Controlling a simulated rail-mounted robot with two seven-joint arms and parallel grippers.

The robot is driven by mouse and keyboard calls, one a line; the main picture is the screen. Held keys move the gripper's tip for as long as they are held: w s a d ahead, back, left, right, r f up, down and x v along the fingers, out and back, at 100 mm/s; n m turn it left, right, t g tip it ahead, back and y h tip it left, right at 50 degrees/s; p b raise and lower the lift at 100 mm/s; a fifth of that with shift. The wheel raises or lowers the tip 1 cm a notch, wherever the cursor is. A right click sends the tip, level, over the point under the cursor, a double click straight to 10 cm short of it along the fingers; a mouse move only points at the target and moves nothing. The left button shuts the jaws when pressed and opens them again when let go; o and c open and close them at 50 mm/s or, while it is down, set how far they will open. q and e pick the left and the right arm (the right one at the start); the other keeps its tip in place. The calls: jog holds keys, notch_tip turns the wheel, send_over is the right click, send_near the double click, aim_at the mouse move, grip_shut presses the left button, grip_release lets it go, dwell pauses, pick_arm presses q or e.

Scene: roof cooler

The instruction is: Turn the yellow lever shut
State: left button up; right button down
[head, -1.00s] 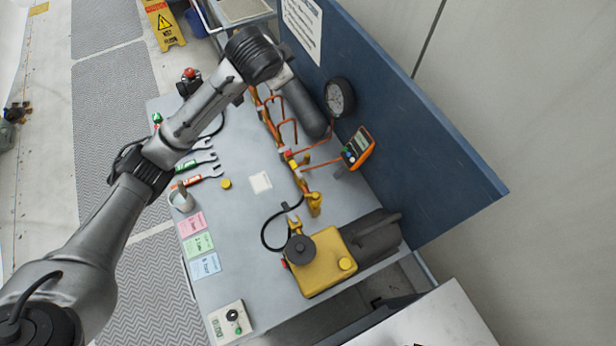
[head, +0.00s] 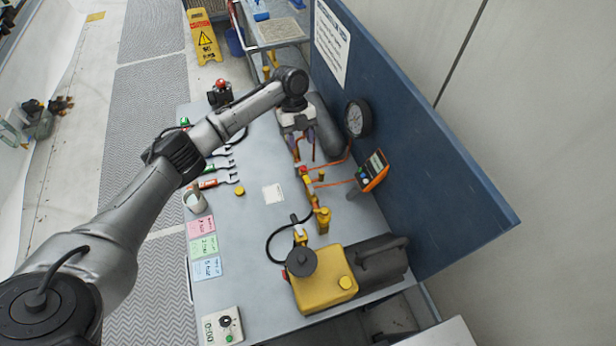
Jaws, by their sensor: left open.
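A copper pipe line with yellow fittings runs along the bench. A yellow valve piece (head: 322,219) stands at its near end, beside the yellow pump (head: 325,280). A small yellow and red fitting (head: 304,173) sits further along the pipe. More yellow pieces (head: 268,68) show past my wrist at the far end. I cannot tell which of these is the lever, or its angle. My left gripper (head: 303,139) is open and points down over the middle of the pipe line, partly hiding it. I cannot tell if it touches anything. My right gripper is out of view.
A blue panel (head: 430,170) with a round gauge (head: 359,118) rises behind the pipes. An orange meter (head: 373,171) stands by it. Wrenches (head: 219,182), a mug (head: 195,202) and coloured cards (head: 204,246) lie on the left. The bench centre is mostly clear.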

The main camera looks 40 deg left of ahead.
aim_at(308, 182)
pick_arm(q)
jog(key=x, duration=1.3)
jog(key=shift+d+f, duration=0.1)
jog(key=shift+f, duration=0.25)
grip_shut()
